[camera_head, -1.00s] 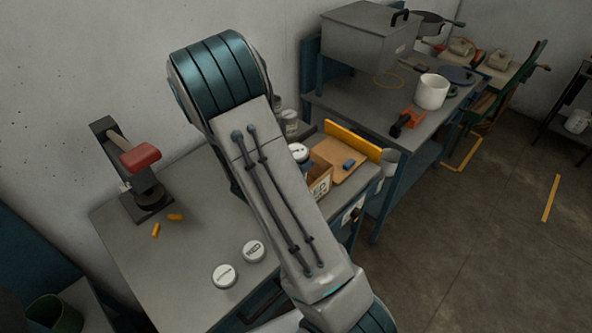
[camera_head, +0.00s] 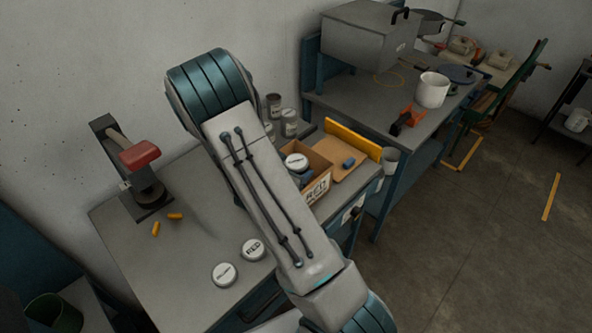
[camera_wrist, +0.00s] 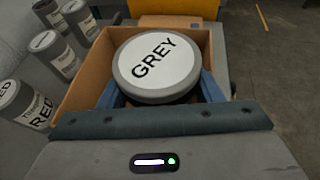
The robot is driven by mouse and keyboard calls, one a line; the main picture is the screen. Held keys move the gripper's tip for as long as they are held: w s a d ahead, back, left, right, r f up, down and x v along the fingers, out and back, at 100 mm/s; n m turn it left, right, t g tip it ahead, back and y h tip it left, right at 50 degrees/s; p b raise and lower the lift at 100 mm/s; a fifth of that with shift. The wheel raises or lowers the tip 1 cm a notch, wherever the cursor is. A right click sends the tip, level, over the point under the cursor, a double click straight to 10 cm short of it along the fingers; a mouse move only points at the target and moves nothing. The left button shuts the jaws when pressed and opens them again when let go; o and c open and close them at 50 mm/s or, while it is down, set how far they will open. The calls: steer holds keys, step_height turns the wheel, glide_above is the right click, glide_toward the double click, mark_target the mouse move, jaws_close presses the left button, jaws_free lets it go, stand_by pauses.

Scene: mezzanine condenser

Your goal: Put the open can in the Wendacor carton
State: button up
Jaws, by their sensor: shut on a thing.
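A round can (camera_wrist: 155,66) with a grey rim and a white top marked GREY is in my gripper (camera_wrist: 160,94). The blue fingers are shut on its two sides. The can's white top also shows in the head view (camera_head: 296,161). The can is upright at the mouth of an open cardboard carton (camera_wrist: 86,76), with carton walls around it in the wrist view. I cannot tell whether it touches the bottom. In the head view the carton (camera_head: 322,172) has a white label ending in RED; the rest of the label is unreadable.
Several cans (camera_head: 289,122) stand beside the carton; one is labelled RED (camera_wrist: 30,105). Two white discs (camera_head: 253,250) (camera_head: 224,274) and two orange plugs (camera_head: 175,216) lie on the grey bench (camera_head: 190,245). A yellow strip (camera_head: 352,140) edges the bench behind the carton.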

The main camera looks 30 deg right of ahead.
steer(key=shift+f, duration=0.3)
steer(key=o, duration=1.3)
steer(key=shift+r, duration=0.1)
